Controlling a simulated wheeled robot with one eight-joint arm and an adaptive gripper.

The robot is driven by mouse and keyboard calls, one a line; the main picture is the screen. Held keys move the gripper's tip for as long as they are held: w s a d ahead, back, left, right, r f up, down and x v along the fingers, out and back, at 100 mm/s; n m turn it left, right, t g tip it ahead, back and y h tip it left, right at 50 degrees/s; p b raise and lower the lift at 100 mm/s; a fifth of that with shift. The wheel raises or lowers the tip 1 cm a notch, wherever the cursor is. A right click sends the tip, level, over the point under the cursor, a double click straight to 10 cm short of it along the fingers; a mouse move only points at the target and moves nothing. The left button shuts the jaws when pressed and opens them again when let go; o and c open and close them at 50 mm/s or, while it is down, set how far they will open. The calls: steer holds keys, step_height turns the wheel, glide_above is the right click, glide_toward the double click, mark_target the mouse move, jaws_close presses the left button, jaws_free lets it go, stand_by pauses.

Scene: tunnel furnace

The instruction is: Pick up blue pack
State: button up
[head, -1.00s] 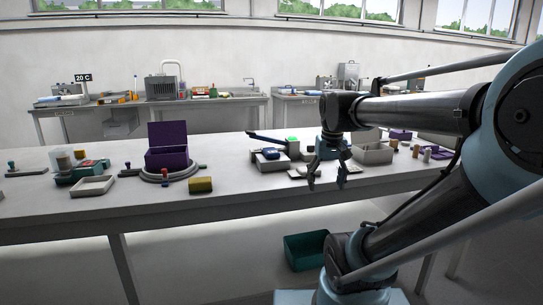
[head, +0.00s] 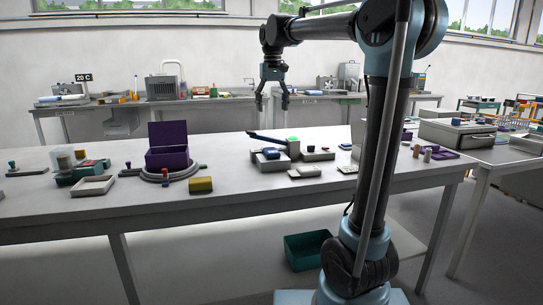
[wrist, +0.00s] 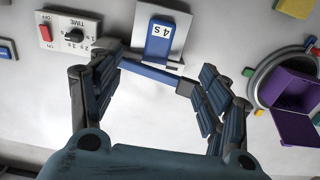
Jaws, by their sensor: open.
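A small blue block (head: 270,153), likely the blue pack, lies on a grey device (head: 271,165) in the middle of the long table. In the wrist view the blue block (wrist: 159,40) shows dark markings that read like "4 S", on its pale base (wrist: 181,22). A dark blue lever bar (head: 264,137) runs behind it and shows just below it in the wrist view (wrist: 150,72). My gripper (head: 272,101) is open and empty, pointing down above the table. In the wrist view my gripper's fingers (wrist: 157,75) are spread to either side of the lever bar, near the block.
A purple box (head: 168,157) with a raised lid stands on a round base to the left. A yellow block (head: 201,185) is near the front edge. A green bin (head: 306,250) is under the table.

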glide_above(271, 150)
steer(key=f, duration=1.1)
steer(key=shift+s+f, duration=0.3)
steer(key=shift+f, duration=0.1)
steer(key=shift+w+f, duration=0.25)
steer(key=shift+f, duration=1.1)
steer(key=shift+w+f, duration=0.2)
steer(key=shift+f, duration=1.1)
steer(key=c, duration=1.3)
